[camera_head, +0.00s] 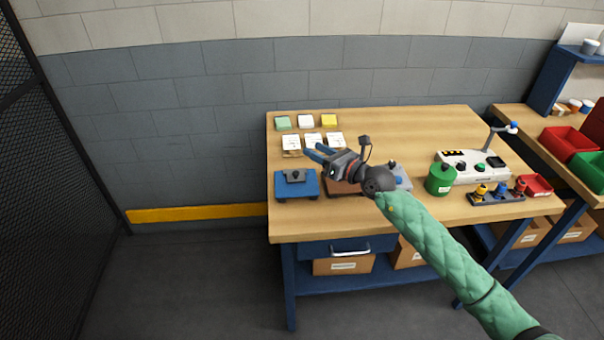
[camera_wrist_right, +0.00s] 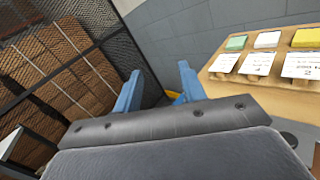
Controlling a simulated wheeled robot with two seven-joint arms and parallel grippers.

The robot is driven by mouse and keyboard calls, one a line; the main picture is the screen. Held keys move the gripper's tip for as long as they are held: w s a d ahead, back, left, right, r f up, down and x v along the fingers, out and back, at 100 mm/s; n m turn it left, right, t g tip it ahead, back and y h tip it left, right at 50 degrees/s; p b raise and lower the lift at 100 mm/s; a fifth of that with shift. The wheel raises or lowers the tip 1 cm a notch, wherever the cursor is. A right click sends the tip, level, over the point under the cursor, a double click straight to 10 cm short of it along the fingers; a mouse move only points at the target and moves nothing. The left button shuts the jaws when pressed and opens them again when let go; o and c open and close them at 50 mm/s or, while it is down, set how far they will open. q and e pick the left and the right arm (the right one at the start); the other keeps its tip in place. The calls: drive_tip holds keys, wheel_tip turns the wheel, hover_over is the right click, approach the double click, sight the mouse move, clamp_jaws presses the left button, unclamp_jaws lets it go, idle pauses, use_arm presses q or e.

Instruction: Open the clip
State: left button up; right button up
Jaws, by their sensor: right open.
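A blue block (camera_head: 285,189) sits at the front left of the wooden workbench. A small dark fitting (camera_head: 293,175) is on top of it; it may be the clip, but it is too small to tell its state. My right gripper (camera_head: 316,151) is above the bench, to the right of and farther back than the blue block, its blue fingers pointing left. In the right wrist view its two fingers (camera_wrist_right: 160,88) stand apart with nothing between them. My left gripper is not in view.
A brown block (camera_head: 341,188) is partly hidden by my right arm. Several cards and coloured pads (camera_head: 329,120) stand at the bench's back left. A green canister (camera_head: 440,179) and a white control box (camera_head: 470,172) stand right. The back middle is clear.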

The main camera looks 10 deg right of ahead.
sight(296, 172)
drive_tip(key=f+n+g+h, duration=0.1)
drive_tip(key=f, duration=0.1)
drive_tip(key=f+n+g+h, duration=0.1)
drive_tip(key=f, duration=0.2)
drive_tip(key=d+f+g+h, duration=0.1)
drive_tip(key=f, duration=0.2)
drive_tip(key=shift+s+f+n+g, duration=0.25)
drive_tip(key=shift+s+n+g, duration=0.05)
drive_tip(key=shift+s+n, duration=0.1)
drive_tip(key=p+x, duration=0.2)
drive_tip(key=x, duration=0.4)
drive_tip(key=shift+w+p, duration=0.1)
drive_tip(key=shift+p, duration=0.3)
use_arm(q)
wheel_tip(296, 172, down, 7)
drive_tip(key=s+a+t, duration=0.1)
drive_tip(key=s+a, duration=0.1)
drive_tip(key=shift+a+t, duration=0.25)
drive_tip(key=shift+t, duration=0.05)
use_arm(e)
drive_tip(key=shift+x, duration=0.8)
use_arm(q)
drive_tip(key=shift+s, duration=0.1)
use_arm(e)
drive_tip(key=shift+f, duration=0.15)
drive_tip(key=shift+c, duration=0.4)
clamp_jaws()
use_arm(q)
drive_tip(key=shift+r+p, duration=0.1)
drive_tip(key=shift+p, duration=0.2)
